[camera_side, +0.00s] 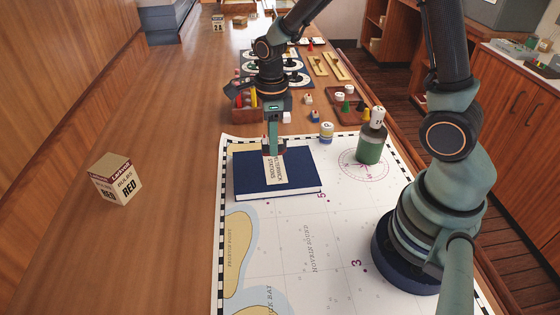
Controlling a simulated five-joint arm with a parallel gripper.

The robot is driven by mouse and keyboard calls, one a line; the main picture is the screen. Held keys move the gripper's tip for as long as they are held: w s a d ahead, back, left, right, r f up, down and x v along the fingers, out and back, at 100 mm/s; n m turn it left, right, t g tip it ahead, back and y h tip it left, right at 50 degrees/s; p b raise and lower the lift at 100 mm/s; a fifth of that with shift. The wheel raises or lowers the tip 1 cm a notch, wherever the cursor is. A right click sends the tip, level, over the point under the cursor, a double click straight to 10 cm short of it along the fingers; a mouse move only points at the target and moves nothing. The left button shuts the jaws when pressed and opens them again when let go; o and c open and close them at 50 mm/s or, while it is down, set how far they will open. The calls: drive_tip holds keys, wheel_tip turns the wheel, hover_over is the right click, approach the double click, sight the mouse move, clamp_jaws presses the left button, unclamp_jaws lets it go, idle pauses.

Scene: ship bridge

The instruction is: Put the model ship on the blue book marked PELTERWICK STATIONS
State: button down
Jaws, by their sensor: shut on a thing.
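The blue book (300,170) lies flat on the chart, with a cream label lettered in dark print, partly covered by my gripper. My gripper (273,149) points down over the book's far part, close above its cover. It is shut on a small dark-reddish thing at its fingertips, mostly hidden by the fingers. I take this to be the model ship, though its shape does not show clearly. Whether it touches the cover I cannot tell. No other model ship shows clearly.
The chart (310,262) is largely clear in front of the book. A green bottle (369,150) and a small white-and-yellow pot (326,132) stand right of it. A bulb box (116,179) stands at left. Trays and small pieces crowd the far table.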

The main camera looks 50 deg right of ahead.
sight(273, 168)
drive_tip(key=shift+f, duration=2.5)
drive_tip(key=shift+f, duration=0.1)
drive_tip(key=c, duration=0.5)
unclamp_jaws()
drive_tip(key=shift+c, duration=0.2)
